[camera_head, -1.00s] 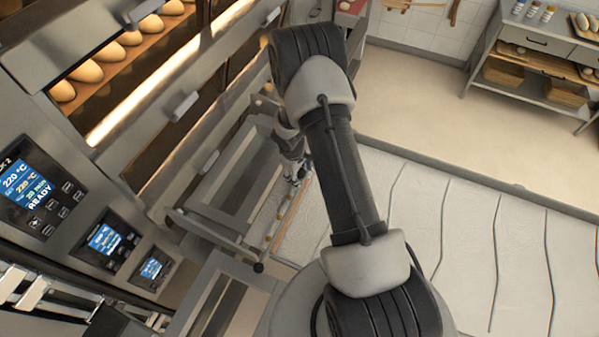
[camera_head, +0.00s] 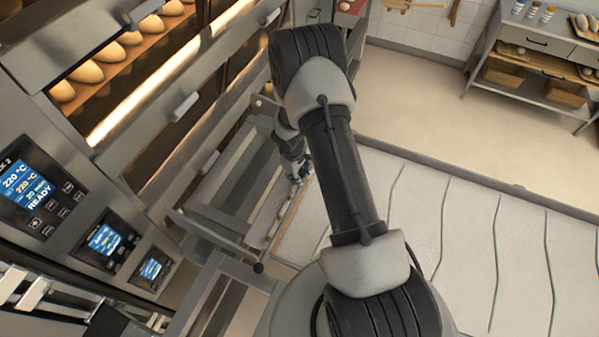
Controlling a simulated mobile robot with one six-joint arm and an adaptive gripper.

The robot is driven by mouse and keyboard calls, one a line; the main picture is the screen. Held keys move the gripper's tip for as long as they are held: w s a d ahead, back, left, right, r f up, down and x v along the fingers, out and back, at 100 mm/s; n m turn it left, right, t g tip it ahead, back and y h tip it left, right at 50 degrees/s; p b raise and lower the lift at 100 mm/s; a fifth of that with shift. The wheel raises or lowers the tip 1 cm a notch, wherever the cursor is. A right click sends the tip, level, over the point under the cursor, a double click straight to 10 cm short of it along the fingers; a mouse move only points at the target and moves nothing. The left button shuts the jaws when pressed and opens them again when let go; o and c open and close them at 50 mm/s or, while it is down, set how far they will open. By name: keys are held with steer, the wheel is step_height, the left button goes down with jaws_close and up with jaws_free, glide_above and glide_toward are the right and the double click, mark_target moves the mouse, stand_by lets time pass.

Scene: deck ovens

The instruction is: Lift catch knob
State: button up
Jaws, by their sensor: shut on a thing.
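My gripper (camera_head: 299,173) is small in the head view, at the right long edge of a flat metal loader frame (camera_head: 208,229) in front of the deck ovens. Its fingers are shut on a small part there, which fits the catch knob. The fingers and my arm hide most of it, so its shape and height do not show clearly. A dark round knob (camera_head: 259,267) sits at the near corner of the loader frame, apart from my gripper.
Deck ovens with door handles (camera_head: 184,106) and lit displays (camera_head: 106,240) fill the left side. Loaves (camera_head: 88,71) lie in the upper deck. A pale scored surface (camera_head: 470,235) spreads to the right. A work table (camera_head: 545,45) stands at the back right.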

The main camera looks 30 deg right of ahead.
jaws_close()
step_height(320, 180, up, 2)
steer(key=shift+r+p, duration=0.1)
steer(key=shift+p, duration=0.2)
steer(key=o, duration=1.1)
jaws_free()
steer(key=shift+o, duration=0.2)
step_height(320, 180, up, 12)
steer(key=s+a, duration=0.1)
steer(key=a, duration=0.1)
steer(key=shift+f, duration=0.2)
